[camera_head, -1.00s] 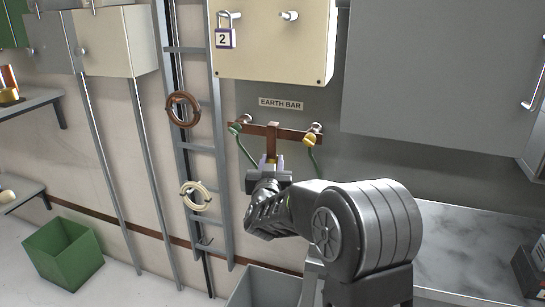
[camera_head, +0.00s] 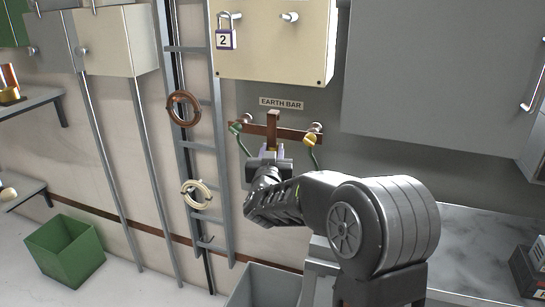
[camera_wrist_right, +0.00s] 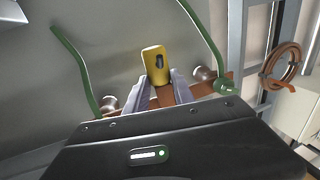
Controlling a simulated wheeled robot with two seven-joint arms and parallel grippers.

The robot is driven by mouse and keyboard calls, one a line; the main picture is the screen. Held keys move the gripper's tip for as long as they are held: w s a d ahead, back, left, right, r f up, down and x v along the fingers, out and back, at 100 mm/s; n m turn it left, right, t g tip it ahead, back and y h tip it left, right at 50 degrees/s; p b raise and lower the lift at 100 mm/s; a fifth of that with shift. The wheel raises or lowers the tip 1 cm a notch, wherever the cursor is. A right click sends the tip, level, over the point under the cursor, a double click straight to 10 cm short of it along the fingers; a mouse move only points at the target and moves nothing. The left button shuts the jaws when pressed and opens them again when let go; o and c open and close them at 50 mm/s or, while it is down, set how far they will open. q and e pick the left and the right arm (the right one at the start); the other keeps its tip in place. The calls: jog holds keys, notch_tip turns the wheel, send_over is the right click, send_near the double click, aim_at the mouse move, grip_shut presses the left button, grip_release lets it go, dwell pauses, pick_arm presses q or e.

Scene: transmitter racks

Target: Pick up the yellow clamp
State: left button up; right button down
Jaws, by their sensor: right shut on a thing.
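The yellow clamp (camera_wrist_right: 157,64) shows in the right wrist view between the two fingers of my right gripper (camera_wrist_right: 160,84). It has a dark slot in its face. A brown copper-coloured strip (camera_head: 272,130) runs from it and stands upright in front of the earth bar (camera_head: 292,133) in the head view. My right gripper (camera_head: 270,153) is shut on the clamp just below the bar, and its fingers hide most of the clamp there. I cannot tell whether the strip touches the bar. My left gripper is not in view.
Green cables (camera_wrist_right: 75,65) hang from both ends of the bar, close beside the gripper. A cream box (camera_head: 272,45) with a padlock is above. A ladder (camera_head: 190,145) with coils (camera_head: 183,108) stands left. A grey bin (camera_head: 262,290) is below, a grey cabinet (camera_head: 435,70) right.

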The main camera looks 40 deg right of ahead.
jog(key=p+v, duration=0.2)
jog(key=v, duration=1.6)
